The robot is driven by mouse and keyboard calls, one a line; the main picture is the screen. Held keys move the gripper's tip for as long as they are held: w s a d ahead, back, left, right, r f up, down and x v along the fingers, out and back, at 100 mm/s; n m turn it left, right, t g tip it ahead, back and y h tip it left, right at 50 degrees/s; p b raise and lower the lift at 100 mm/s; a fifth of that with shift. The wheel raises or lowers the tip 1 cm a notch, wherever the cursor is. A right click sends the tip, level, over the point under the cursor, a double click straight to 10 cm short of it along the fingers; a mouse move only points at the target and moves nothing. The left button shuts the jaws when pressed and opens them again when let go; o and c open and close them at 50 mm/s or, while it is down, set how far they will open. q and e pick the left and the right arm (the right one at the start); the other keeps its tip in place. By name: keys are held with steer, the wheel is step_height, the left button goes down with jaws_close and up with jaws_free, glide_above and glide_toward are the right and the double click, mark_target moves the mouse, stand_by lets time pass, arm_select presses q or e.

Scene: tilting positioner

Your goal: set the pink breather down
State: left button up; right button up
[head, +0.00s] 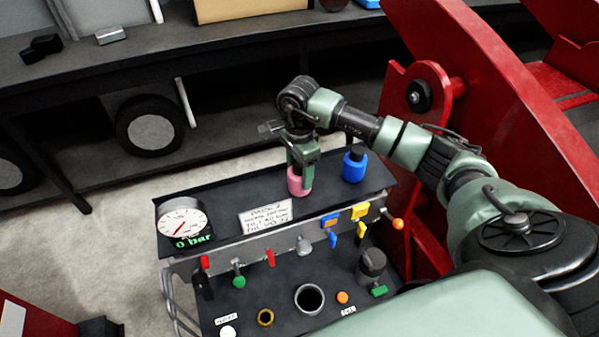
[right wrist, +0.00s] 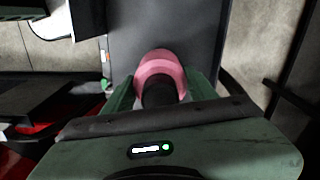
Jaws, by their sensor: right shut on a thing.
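The pink breather (head: 299,183) is a small pink cylinder at the top shelf of the hydraulic panel, right of the white label. My right gripper (head: 301,165) points down from above and is shut on it. In the right wrist view the pink breather (right wrist: 161,68) sits between the two green fingers (right wrist: 158,92), with a dark part towards the gripper. The dark shelf surface (right wrist: 200,30) lies below it. I cannot tell whether the breather's base touches the shelf. My left gripper is not in view.
A blue breather (head: 354,166) with a black top stands to the right on the shelf. A pressure gauge (head: 183,222) stands at the left end, and a white label (head: 265,217) lies between. Several levers and valves line the front. A red machine arm (head: 490,90) rises at right.

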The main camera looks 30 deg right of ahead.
steer(key=shift+f, duration=0.1)
steer(key=o, duration=1.6)
step_height(320, 180, up, 12)
steer(key=p, duration=0.6)
